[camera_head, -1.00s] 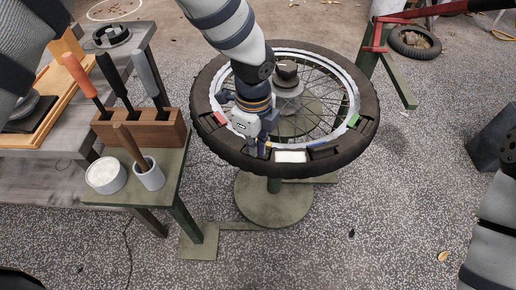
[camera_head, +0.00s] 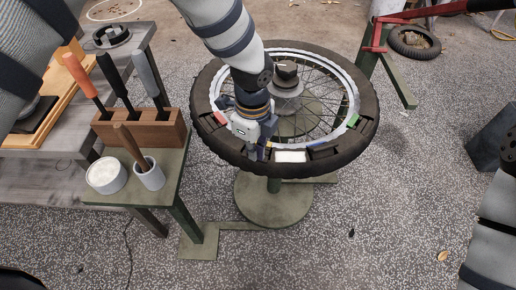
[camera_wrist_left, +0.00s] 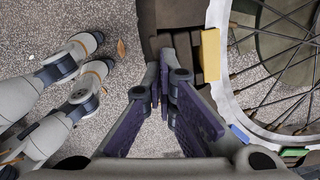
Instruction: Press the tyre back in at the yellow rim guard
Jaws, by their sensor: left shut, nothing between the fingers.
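The wheel's black tyre (camera_head: 365,145) lies flat on a stand, around a pale rim (camera_head: 343,72) with spokes. The yellow rim guard (camera_wrist_left: 210,54) sits on the rim's edge beside the tyre (camera_wrist_left: 172,14) in the left wrist view; in the head view I cannot make it out behind my gripper. My left gripper (camera_head: 258,153) points down at the wheel's near left part. In the left wrist view its fingers (camera_wrist_left: 165,88) are shut and empty, left of and below the yellow guard, close to the tyre. Whether they touch it I cannot tell.
Other guards on the rim are red (camera_head: 221,118), green (camera_head: 353,120) and blue (camera_wrist_left: 239,133). A side table with a wooden tool block (camera_head: 140,128), a white tub (camera_head: 106,176) and a cup (camera_head: 149,175) stands left. A red-armed stand (camera_head: 376,40) is behind right.

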